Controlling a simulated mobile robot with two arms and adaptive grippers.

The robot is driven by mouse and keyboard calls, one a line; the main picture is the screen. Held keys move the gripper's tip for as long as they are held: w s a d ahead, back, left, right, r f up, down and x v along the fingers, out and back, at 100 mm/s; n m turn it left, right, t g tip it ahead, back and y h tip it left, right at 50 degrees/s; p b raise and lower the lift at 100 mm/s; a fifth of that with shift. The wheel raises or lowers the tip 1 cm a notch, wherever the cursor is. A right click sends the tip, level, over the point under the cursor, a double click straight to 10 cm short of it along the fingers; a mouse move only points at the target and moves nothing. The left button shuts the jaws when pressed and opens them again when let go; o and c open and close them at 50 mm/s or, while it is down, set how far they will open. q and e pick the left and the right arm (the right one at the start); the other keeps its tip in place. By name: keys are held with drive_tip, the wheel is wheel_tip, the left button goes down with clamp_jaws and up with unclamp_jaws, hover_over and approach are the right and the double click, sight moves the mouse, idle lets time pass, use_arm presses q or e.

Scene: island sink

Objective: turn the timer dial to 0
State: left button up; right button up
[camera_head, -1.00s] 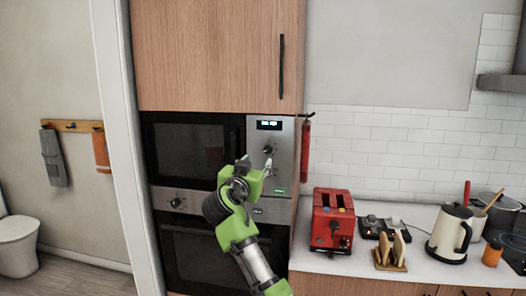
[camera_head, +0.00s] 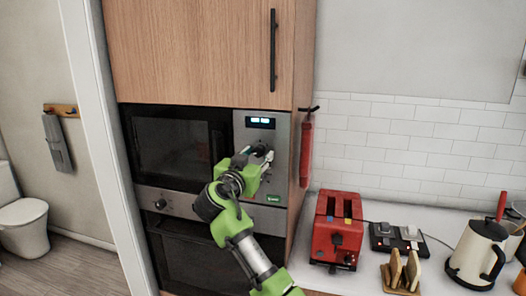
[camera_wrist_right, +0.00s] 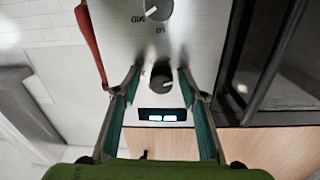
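The steel control panel (camera_head: 275,190) of the microwave has a lit display (camera_head: 260,122) at its top. A dark round dial (camera_head: 258,149) sits just below the display, partly hidden by my right gripper (camera_head: 264,160) in the head view. In the right wrist view, which sees the panel upside down, this dial (camera_wrist_right: 161,75) lies between the two fingers of the right gripper (camera_wrist_right: 161,86). The fingers are apart, with a gap on both sides of the dial. A second dial (camera_wrist_right: 158,8) marked LO and MID is at the top edge. I cannot read the timer dial's setting.
The microwave door (camera_head: 172,148) is left of the panel, above an oven (camera_head: 195,255). A red extinguisher-like item (camera_head: 306,150) hangs right of the cabinet. A red toaster (camera_head: 337,230), bread rack (camera_head: 402,272) and kettle (camera_head: 475,253) stand on the counter.

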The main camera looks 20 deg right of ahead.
drive_tip(key=shift+s+a+r, duration=0.2)
drive_tip(key=shift+a, duration=0.15)
drive_tip(key=c, duration=0.4)
clamp_jaws()
use_arm(q)
drive_tip(key=shift+s+a+f, duration=0.1)
drive_tip(key=shift+s+a, duration=0.35)
use_arm(e)
drive_tip(key=c, duration=0.7)
unclamp_jaws()
use_arm(q)
drive_tip(key=shift+w+f, duration=0.1)
drive_tip(key=shift+f, duration=0.05)
